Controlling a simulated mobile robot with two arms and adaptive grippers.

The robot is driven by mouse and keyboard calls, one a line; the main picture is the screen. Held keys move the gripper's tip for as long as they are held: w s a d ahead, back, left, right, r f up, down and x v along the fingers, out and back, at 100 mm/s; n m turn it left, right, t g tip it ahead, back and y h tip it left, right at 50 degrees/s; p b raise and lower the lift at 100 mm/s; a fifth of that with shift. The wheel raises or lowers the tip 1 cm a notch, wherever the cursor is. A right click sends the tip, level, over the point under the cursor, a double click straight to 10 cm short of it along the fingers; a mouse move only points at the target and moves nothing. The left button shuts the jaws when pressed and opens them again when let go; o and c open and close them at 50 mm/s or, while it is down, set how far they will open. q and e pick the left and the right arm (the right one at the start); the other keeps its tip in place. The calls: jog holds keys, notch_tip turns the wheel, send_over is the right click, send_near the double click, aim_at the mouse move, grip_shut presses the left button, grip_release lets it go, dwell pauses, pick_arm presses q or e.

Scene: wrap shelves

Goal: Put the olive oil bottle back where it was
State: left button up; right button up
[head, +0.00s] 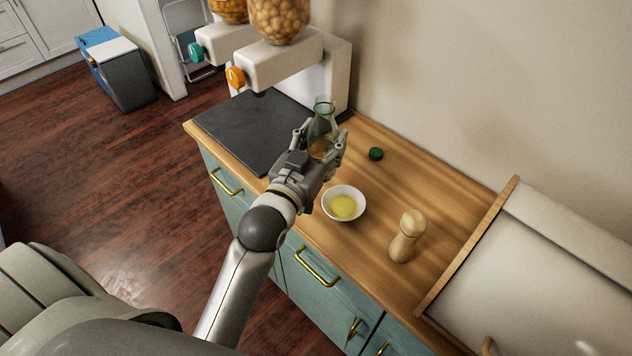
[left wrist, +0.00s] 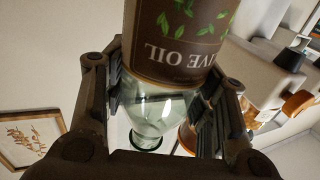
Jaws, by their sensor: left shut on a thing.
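The olive oil bottle, green glass with a brown label, is between the fingers of my left gripper (head: 325,143). In the head view its green glass (head: 323,106) shows above the fingers and part of the brown label lower down. The left wrist view shows the label (left wrist: 180,40) with its lettering inverted, and the round neck opening without a cap. My left gripper is shut on the bottle. Its base is hidden, so I cannot tell whether it touches the counter. A dark green cap (head: 376,154) lies on the wooden counter (head: 400,180). My right gripper is out of view.
A white bowl (head: 343,203) with yellow liquid stands close to the left gripper. A wooden mill (head: 406,236) stands to its right. A dark slab (head: 253,130) lies at the counter's left, below white dispensers (head: 285,58). A wood-edged white unit (head: 560,265) bounds the right. Counter around the cap is clear.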

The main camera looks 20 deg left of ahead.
aim_at(313, 138)
pick_arm(q)
jog(key=s+r+b, duration=0.2)
jog(key=b, duration=0.1)
jog(key=shift+s+a+n+y, duration=0.1)
jog(key=shift+s+n+y, duration=0.2)
jog(key=shift+y, duration=0.1)
jog(key=shift+s+a+r+b, duration=0.1)
jog(key=shift+s+r+b, duration=0.25)
jog(key=shift+b, duration=0.25)
jog(key=shift+a+y, duration=0.1)
jog(key=shift+y, duration=0.2)
jog(key=w+a+f, duration=0.5)
jog(key=w+f, duration=0.7)
jog(key=shift+w+a+f, duration=0.2)
jog(key=shift+w+f, duration=0.05)
jog(key=shift+f, duration=0.15)
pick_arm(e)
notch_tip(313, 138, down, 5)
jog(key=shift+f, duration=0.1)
